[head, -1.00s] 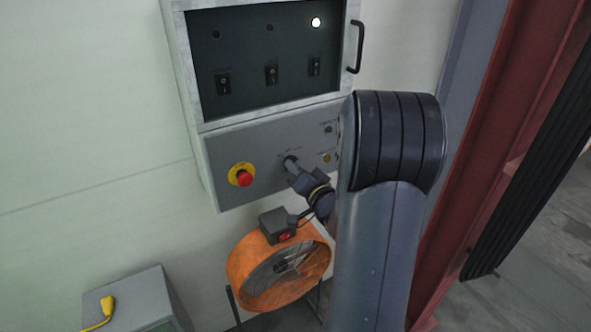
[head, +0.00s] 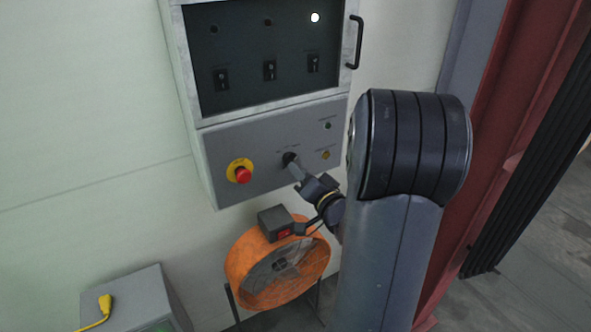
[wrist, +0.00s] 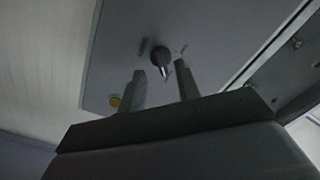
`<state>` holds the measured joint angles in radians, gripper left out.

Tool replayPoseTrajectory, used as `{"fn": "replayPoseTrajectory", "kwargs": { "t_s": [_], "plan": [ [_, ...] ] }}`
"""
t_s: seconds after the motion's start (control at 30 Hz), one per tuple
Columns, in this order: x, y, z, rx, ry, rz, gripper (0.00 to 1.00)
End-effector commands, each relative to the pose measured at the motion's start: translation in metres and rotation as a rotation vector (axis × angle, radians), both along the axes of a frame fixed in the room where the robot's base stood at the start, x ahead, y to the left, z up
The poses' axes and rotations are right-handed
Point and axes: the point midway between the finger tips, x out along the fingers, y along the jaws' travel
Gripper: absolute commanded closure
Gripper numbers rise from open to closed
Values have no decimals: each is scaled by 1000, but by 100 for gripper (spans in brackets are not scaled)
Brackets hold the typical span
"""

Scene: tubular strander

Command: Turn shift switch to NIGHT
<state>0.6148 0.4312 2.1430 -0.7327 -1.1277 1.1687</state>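The shift switch (head: 289,158) is a dark rotary knob on the sloped grey panel, with small labels above it too small to read. In the wrist view the knob (wrist: 160,57) shows between and just beyond the fingertips, its grip pointing down and slightly right in the picture. Marks lie on both sides of it, unreadable. My gripper (head: 298,174) is just in front of the knob, to its lower right in the head view. In the wrist view my gripper (wrist: 160,70) has its two fingers apart, with a visible gap and nothing held. Contact with the knob cannot be told.
A red emergency stop (head: 243,175) sits left of the switch; a yellow indicator (head: 326,155) is to its right. Above is a dark panel (head: 240,50) with rocker switches and a black handle (head: 354,42). An orange fan (head: 240,262) stands below; a red column (head: 520,100) is right.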

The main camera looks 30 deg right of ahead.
Motion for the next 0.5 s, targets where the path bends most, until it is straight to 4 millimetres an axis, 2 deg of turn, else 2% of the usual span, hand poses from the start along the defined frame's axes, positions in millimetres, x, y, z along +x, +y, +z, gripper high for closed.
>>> {"fn": "replayPoseTrajectory", "kwargs": {
  "t_s": [0.03, 0.2, 0.33, 0.5],
  "plan": [
    [-13, -2, -2, -1, -2, -6, 68],
    [-44, -3, -1, -1, -2, -5, 68],
    [-60, -3, 0, -2, -1, -4, 68],
    [-70, -3, 0, 0, 0, -1, 68]
  ]
}}
